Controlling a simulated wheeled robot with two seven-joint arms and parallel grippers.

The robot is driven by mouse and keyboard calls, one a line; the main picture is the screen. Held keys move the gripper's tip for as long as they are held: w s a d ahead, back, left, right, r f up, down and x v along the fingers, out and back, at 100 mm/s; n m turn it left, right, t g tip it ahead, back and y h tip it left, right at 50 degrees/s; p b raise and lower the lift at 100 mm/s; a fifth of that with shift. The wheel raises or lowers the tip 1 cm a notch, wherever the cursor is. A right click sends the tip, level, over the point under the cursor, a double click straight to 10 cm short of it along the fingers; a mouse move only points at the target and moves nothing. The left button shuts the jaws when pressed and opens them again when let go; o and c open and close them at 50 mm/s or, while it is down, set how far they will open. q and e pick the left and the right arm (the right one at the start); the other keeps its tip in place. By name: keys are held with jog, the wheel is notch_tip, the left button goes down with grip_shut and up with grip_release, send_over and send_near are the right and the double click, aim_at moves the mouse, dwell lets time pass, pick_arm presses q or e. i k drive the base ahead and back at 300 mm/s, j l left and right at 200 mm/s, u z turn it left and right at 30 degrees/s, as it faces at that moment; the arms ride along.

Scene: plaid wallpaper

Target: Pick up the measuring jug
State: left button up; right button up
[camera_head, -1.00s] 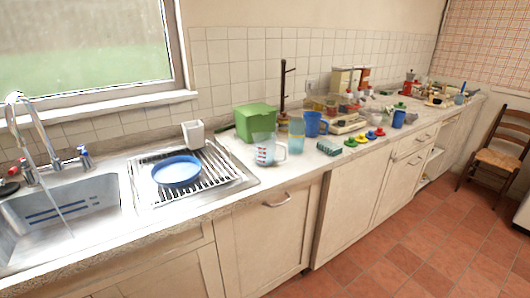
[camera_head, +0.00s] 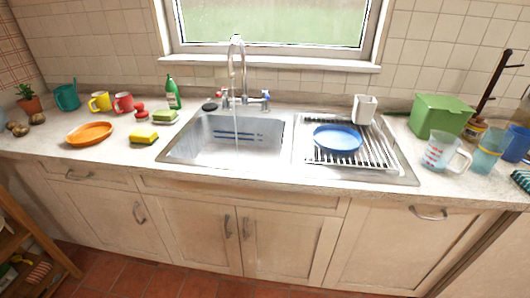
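The clear measuring jug (camera_head: 438,152) with red markings stands upright on the counter at the right, just past the right edge of the draining board. Its handle points to the right. A light blue translucent tumbler (camera_head: 486,152) stands close to its right, and a green box (camera_head: 440,115) is behind it. Neither of my grippers shows in the head view.
The sink (camera_head: 235,138) has water running from its tap. A green bottle (camera_head: 173,93), sponges, mugs and an orange plate (camera_head: 90,134) are on the left counter. Cupboards close off the front below.

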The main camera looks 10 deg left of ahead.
aim_at(442, 147)
jog(key=i+j+z, duration=0.2)
jog(key=i+z, duration=0.15)
jog(key=i+j+z, duration=0.4)
jog(key=i, duration=0.15)
